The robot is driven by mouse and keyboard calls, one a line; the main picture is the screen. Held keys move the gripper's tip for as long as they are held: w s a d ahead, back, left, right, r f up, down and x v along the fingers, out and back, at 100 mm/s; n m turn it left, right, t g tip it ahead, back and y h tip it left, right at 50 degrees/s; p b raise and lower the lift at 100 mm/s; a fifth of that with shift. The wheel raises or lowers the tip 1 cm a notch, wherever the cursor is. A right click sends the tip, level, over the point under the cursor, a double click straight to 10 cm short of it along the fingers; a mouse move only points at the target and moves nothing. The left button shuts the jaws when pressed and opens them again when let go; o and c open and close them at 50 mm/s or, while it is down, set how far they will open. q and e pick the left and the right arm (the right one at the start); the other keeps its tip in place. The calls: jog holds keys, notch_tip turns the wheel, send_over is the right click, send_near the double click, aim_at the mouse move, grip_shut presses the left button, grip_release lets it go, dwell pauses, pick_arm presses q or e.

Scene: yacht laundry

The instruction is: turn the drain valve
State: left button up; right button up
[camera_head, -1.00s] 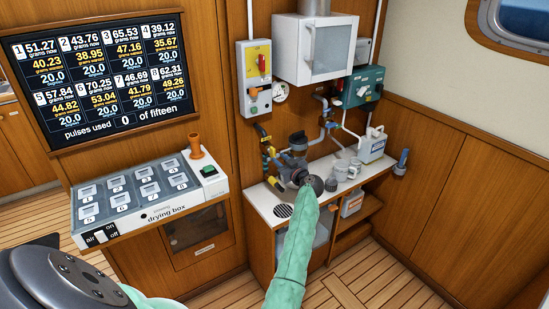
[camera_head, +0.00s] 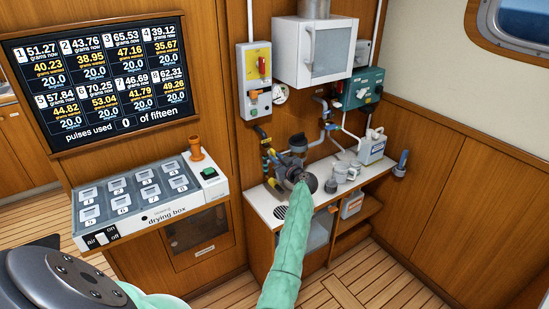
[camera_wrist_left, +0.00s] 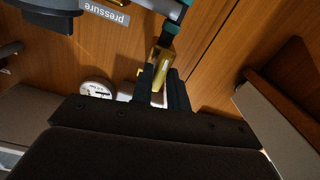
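A brass valve part (camera_wrist_left: 160,62) on a teal fitting (camera_wrist_left: 172,28) is in the left wrist view. The dark fingers of my left gripper (camera_wrist_left: 162,88) stand either side of its lower end. I cannot tell whether they press on it. In the head view my green-sleeved left arm reaches to the bench, with the dark left gripper (camera_head: 283,170) beside the pipes at its left end. Its fingertips are too small and covered to make out there. Which way the valve is turned cannot be told. My right gripper is not in view.
A white bench (camera_head: 262,198) carries pipework, mugs (camera_head: 341,171) and a white jug (camera_head: 371,147). A drying box (camera_head: 140,195) stands at left under a display (camera_head: 98,82). A switch box (camera_head: 255,80) and a white cabinet (camera_head: 315,50) hang above. Planked floor lies open at right.

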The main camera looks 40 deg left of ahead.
pick_arm(q)
grip_shut()
jog(key=n+b, duration=0.1)
jog(key=n, duration=0.2)
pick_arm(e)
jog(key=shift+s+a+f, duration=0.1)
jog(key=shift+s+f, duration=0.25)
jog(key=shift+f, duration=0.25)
pick_arm(q)
jog(key=shift+n+b, duration=0.75)
jog(key=shift+n, duration=0.95)
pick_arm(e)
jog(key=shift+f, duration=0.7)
